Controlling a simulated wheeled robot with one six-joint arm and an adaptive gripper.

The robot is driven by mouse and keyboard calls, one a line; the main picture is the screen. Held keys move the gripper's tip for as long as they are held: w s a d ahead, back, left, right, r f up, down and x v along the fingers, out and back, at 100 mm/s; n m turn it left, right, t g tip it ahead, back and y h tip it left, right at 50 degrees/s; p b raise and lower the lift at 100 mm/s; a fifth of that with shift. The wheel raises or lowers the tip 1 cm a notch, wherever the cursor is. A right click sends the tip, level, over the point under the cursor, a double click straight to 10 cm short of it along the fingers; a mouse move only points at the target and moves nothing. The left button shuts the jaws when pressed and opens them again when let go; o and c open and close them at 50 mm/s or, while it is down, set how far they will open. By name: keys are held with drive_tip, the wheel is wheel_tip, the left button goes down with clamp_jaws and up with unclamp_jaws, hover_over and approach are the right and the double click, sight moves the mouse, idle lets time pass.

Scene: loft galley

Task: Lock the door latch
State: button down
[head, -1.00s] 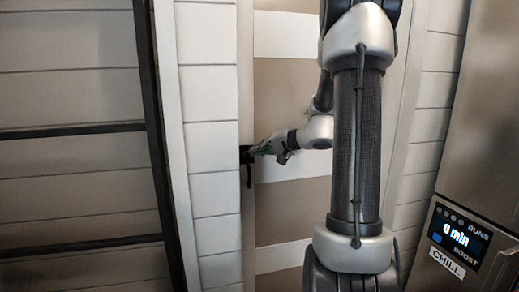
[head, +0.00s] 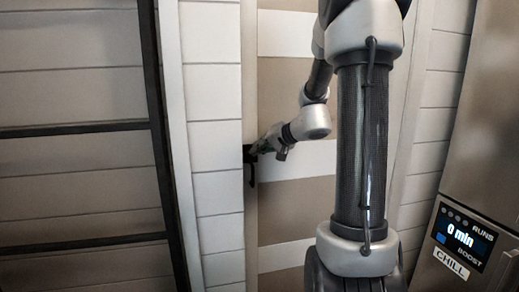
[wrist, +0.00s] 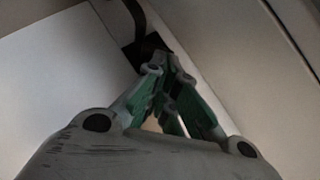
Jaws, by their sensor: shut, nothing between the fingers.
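The door (head: 290,190) is a beige panel with white horizontal bands behind my arm. The black latch (head: 250,168) sits at the door's left edge and has a short part hanging down. My gripper (head: 257,149) is at the upper part of the latch, with its fingers closed together and nothing between them. In the wrist view, the fingertips (wrist: 162,62) come together in front of the dark latch plate (wrist: 143,50). A dark curved bar (wrist: 135,15) runs up from the plate. The fingers partly cover the latch, and I cannot tell whether they touch it.
A dark metal frame (head: 160,150) stands before the plank wall at left. White wall boards (head: 213,150) adjoin the latch. A steel appliance (head: 490,120) with a lit display (head: 462,238) stands close on the right.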

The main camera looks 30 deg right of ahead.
drive_tip(key=h, duration=0.1)
drive_tip(key=a+n+g+h, duration=0.1)
drive_tip(key=n+h, duration=0.1)
drive_tip(key=shift+w+a+r+g+h, duration=0.25)
drive_tip(key=shift+a+r+g+h, duration=0.05)
drive_tip(key=shift+a, duration=0.2)
drive_tip(key=shift+w+a, duration=0.1)
drive_tip(key=shift+a, duration=0.2)
drive_tip(key=shift+a+f, duration=0.1)
drive_tip(key=shift+a, duration=0.15)
idle(0.5)
